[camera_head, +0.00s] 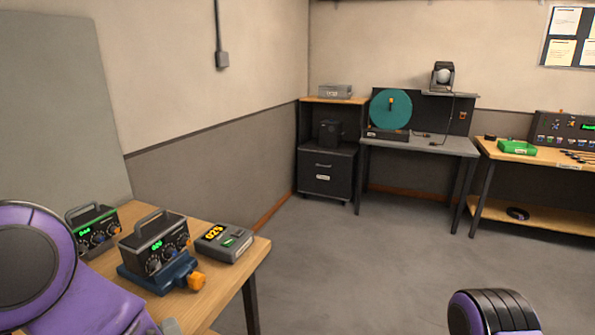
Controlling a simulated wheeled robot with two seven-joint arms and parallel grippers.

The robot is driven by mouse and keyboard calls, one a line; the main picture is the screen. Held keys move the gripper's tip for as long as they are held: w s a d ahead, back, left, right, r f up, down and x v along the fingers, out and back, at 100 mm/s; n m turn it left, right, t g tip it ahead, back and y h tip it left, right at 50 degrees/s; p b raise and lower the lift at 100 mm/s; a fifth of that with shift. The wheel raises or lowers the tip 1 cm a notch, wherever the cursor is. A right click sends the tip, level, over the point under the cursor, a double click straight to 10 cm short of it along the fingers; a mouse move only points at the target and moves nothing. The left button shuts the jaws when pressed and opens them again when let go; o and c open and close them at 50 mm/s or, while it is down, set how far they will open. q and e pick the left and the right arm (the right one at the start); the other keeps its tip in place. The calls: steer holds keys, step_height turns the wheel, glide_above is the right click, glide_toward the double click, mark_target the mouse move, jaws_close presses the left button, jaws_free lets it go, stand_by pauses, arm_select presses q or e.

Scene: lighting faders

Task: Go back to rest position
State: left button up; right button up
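My purple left arm fills the lower left corner of the head view, in front of the near wooden table (236,269). A small grey piece at the bottom edge beside it may be part of my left gripper; its fingers cannot be made out. A rounded purple and black part of my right arm shows at the bottom right, over the floor. My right gripper is out of the picture. On the near table stand a handled box with dials and a green display (160,250) in a blue clamp with an orange knob (197,282), and a similar box (92,232) behind it.
A grey unit with a yellow "025" readout (223,243) sits near the table's right edge. A dark cabinet (327,173), a grey bench (420,146) with a teal disc (391,110), and a wooden bench with a green tray (517,147) line the back. The middle floor is clear.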

arm_select(q)
step_height(320, 180, down, 18)
steer(key=s+m+g+h, duration=0.35)
steer(key=m+h, duration=0.35)
steer(key=m, duration=0.7)
steer(key=s+a+f+m+g, duration=0.1)
steer(key=s+a+f+g, duration=0.2)
steer(key=s+f, duration=0.3)
steer(key=s+a+f+m+g, duration=0.2)
steer(key=s+a+f+g, duration=0.2)
steer(key=s, duration=0.7)
step_height(320, 180, down, 2)
steer(key=shift+s+f, duration=0.1)
steer(key=shift+s, duration=0.3)
steer(key=shift+w, duration=0.1)
